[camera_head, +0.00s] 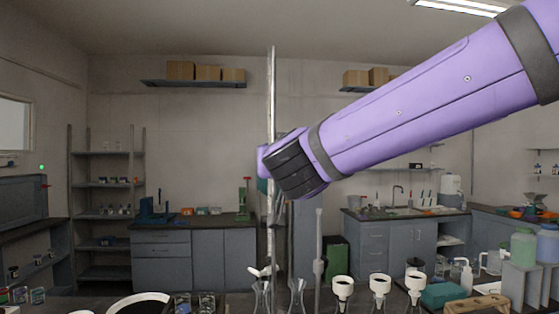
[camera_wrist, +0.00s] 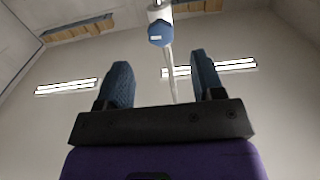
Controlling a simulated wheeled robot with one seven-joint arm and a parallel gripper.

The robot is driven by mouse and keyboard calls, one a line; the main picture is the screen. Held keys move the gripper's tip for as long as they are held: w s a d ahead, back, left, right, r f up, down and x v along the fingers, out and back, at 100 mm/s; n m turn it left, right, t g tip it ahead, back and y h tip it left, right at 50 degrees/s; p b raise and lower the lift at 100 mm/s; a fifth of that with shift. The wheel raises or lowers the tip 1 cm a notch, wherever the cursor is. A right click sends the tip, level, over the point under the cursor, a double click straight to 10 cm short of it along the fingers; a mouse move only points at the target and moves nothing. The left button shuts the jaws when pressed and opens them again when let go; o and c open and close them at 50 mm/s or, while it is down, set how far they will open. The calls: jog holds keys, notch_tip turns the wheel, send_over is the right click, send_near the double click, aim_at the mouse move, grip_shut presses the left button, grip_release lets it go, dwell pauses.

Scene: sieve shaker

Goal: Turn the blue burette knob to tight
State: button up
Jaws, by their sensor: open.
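In the wrist view the blue knob (camera_wrist: 161,34) is faceted and carries a small white label. It sits under a white fitting beside a thin pale vertical tube (camera_wrist: 171,75). My gripper (camera_wrist: 160,60) is open, with one blue finger on each side below the knob in the picture. The knob lies beyond the fingertips, roughly centred between them, and neither finger appears to touch it. In the head view the tall burette tube (camera_head: 271,95) runs upright past my wrist. My arm hides most of my gripper there, and I cannot make out the blue knob.
Several flasks and white funnels (camera_head: 342,287) stand along the bench's front edge, close below my arm. A slim grey upright (camera_head: 319,250) stands right of the burette. Bottles (camera_head: 523,247) and a teal box (camera_head: 441,295) crowd the right. Space around my wrist looks open.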

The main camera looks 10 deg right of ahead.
jog(key=w, duration=0.7)
jog(key=shift+w, duration=0.15)
jog(key=c, duration=0.9)
